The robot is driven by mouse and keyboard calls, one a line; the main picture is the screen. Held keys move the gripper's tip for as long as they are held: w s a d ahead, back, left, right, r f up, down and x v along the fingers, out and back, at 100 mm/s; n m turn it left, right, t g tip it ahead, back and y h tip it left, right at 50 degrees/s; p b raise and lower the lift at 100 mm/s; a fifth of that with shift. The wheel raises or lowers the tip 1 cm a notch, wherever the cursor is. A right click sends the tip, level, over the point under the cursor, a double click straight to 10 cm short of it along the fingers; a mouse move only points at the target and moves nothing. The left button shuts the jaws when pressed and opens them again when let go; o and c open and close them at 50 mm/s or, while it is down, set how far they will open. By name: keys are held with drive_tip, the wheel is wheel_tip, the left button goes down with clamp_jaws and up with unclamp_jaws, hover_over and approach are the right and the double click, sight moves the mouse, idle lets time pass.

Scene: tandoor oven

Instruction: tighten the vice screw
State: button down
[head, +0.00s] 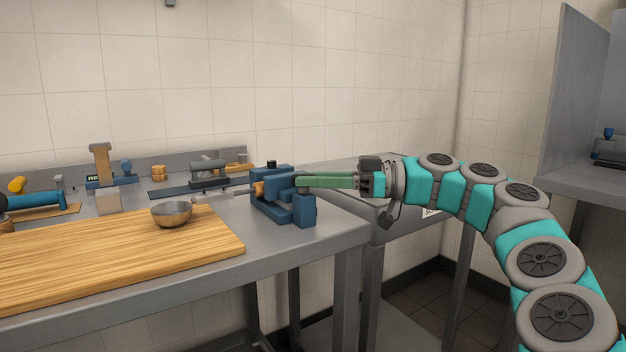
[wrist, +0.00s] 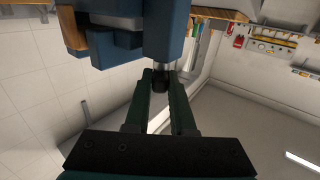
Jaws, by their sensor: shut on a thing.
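The blue vice (head: 303,209) stands at the right end of the grey bench, and its body also fills the top of the wrist view (wrist: 122,12). Its grey screw (wrist: 168,45) sticks out of the vice body and ends in a dark knob (wrist: 161,83). My gripper (wrist: 161,78) is shut on this dark screw end, with one green finger on each side. In the head view my gripper (head: 298,180) reaches the vice from the right, and its fingers hide the screw there. An orange-brown piece (head: 258,189) sits at the vice's left side; whether the jaws clamp it is unclear.
A wooden board (head: 100,252) covers the front left of the bench, with a metal bowl (head: 171,214) on its back edge. Several tools, including a blue-handled one (head: 38,200), lie along the back.

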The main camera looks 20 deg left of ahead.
drive_tip(key=shift+d+f+t+b, duration=0.15)
drive_tip(key=shift+t+b, duration=0.15)
drive_tip(key=shift+b, duration=0.6)
drive_tip(key=shift+s+f+m+t+b, duration=0.15)
drive_tip(key=shift+m+t+b, duration=0.3)
drive_tip(key=shift+b, duration=0.75)
drive_tip(key=m+t+b, duration=0.1)
drive_tip(key=b, duration=0.1)
drive_tip(key=m+t+b, duration=0.1)
drive_tip(key=t+b, duration=0.1)
drive_tip(key=m+t+b, duration=0.1)
drive_tip(key=t+b, duration=0.1)
drive_tip(key=b, duration=0.1)
drive_tip(key=shift+s+f, duration=0.1)
drive_tip(key=shift+s, duration=0.15)
drive_tip(key=m+t+b, duration=0.1)
drive_tip(key=t, duration=0.1)
drive_tip(key=m+t+b, duration=0.1)
drive_tip(key=m+t, duration=0.1)
drive_tip(key=shift+s+h, duration=0.2)
drive_tip(key=shift+h, duration=0.2)
drive_tip(key=shift+a+r+m+t+h, duration=0.2)
drive_tip(key=shift+m+t+h, duration=0.5)
drive_tip(key=shift+t, duration=0.4)
drive_tip(key=shift+a+r+m+t+h, duration=0.1)
drive_tip(key=shift+r+m+t+h, duration=0.1)
drive_tip(key=shift+m+t+h, duration=0.55)
drive_tip(key=shift+s+m+t, duration=0.1)
drive_tip(key=shift+m+t, duration=0.3)
drive_tip(key=shift+t, duration=0.3)
